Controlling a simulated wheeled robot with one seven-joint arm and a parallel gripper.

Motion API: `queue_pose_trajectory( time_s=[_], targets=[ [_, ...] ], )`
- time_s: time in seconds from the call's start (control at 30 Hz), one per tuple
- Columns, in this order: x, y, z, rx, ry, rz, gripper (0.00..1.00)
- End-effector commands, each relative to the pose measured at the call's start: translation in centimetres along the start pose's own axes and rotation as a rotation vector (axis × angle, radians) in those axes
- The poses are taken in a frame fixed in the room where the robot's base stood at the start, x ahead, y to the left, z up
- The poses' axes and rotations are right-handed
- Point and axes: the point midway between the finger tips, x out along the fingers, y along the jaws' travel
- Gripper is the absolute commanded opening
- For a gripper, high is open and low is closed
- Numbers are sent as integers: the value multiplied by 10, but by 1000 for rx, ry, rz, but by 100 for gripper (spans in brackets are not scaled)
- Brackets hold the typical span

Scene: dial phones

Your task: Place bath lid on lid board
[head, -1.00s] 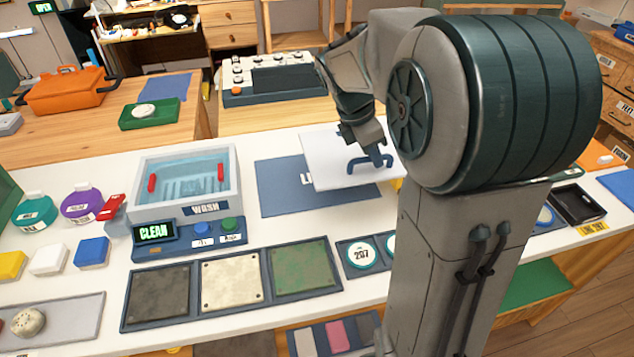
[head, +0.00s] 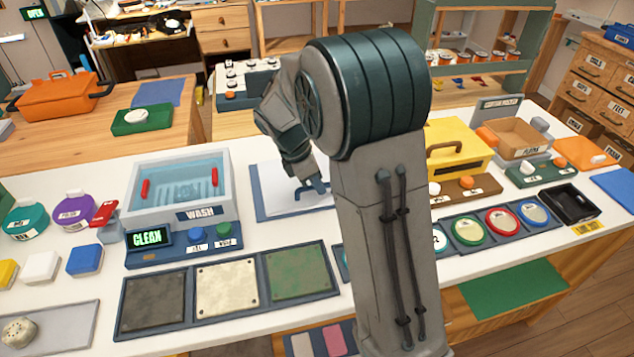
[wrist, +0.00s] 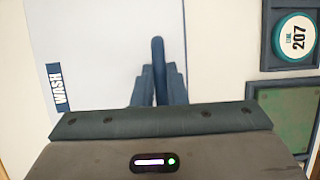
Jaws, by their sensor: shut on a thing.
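The bath lid (head: 278,180) is a flat white plate with a blue handle. In the head view it lies over the blue lid board (head: 262,210), whose rim shows along the left and front edges. Whether the lid rests on the board or hovers just above it I cannot tell. My gripper (head: 313,190) is shut on the lid's handle. In the wrist view the lid (wrist: 90,45) carries a WASH label, and the handle (wrist: 157,50) sits between the fingers. My arm hides the right part of the lid and board.
The open wash bath (head: 182,190) with water and red grips stands left of the board. A row of textured tiles (head: 228,285) lies in front. A yellow box (head: 460,150) stands right of my arm. A dial marked 207 (wrist: 294,37) shows in the wrist view.

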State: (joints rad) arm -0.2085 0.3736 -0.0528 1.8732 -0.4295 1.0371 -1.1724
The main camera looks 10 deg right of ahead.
Motion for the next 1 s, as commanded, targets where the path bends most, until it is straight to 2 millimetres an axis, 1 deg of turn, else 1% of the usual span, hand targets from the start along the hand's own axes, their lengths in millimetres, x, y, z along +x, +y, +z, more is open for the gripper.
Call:
queue_pose_trajectory(
  time_s=[0.27, 0.3, 0.33, 0.37, 0.63, 0.73, 0.87, 1.0],
  targets=[
    [1, 0, 0, 1, 0, 2, 0],
    [1, 0, 0, 0, 0, 2, 23],
    [1, 0, 0, 0, 0, 2, 32],
    [1, 0, 0, 0, 0, 2, 34],
    [0, 0, 0, 0, 0, 2, 34],
    [-7, 1, 0, 1, 1, 3, 34],
    [-28, 1, 0, 0, 2, 6, 34],
    [-59, 1, 0, 1, 1, 8, 34]
  ],
)
